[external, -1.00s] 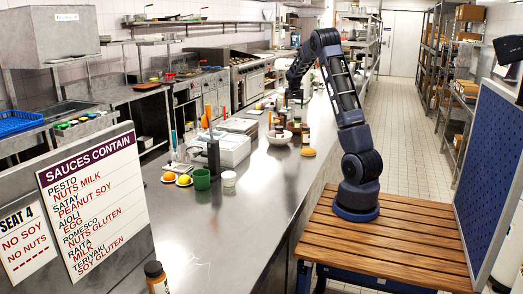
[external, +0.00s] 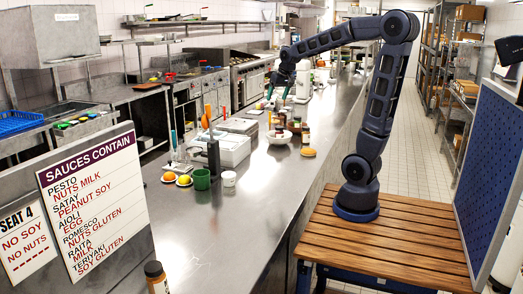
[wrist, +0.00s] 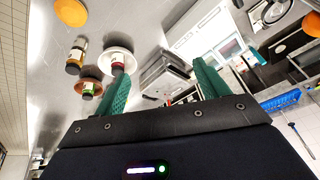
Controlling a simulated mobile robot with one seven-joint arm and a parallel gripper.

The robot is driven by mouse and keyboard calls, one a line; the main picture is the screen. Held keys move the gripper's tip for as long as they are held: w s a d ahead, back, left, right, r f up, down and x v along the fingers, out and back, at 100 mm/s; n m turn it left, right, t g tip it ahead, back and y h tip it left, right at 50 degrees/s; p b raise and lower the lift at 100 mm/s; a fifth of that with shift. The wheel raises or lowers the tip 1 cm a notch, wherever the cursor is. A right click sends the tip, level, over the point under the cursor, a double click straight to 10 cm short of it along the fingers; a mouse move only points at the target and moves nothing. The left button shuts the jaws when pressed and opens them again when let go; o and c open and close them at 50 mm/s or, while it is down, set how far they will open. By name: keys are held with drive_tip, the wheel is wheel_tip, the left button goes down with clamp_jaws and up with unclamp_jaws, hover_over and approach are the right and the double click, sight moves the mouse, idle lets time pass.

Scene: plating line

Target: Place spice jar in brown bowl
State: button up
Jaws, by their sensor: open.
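My gripper (external: 277,97) is over the far part of the steel counter in the external view. In the wrist view its two green fingers (wrist: 165,66) are wide apart with nothing between them. A brown bowl (wrist: 79,82) sits at the left in the wrist view, beyond the left finger. A small jar with a green label (wrist: 88,89) overlaps it; I cannot tell whether it is inside or in front. A white bowl (wrist: 129,60) overlaps a jar with a red label (wrist: 117,66). A yellowish bottle with a dark cap (wrist: 77,52) stands beside them. Which jar holds spice is unclear.
The white bowl (external: 279,139) and dark jars (external: 305,136) show on the counter in the external view. A flat orange-brown item (external: 308,152) lies nearer. White containers (external: 228,150), a green mug (external: 202,179) and a white cup (external: 229,179) stand nearer still.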

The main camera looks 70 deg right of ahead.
drive_tip(key=s+a+f+n, duration=0.1)
drive_tip(key=s+a+n, duration=0.2)
drive_tip(key=s+a, duration=0.6)
drive_tip(key=s+a+f+n+y, duration=0.1)
drive_tip(key=s+a+n, duration=0.3)
drive_tip(key=s+a, duration=0.6)
drive_tip(key=shift+s+a+f+t+y, duration=0.3)
drive_tip(key=shift+a+f, duration=0.15)
drive_tip(key=shift+f, duration=0.35)
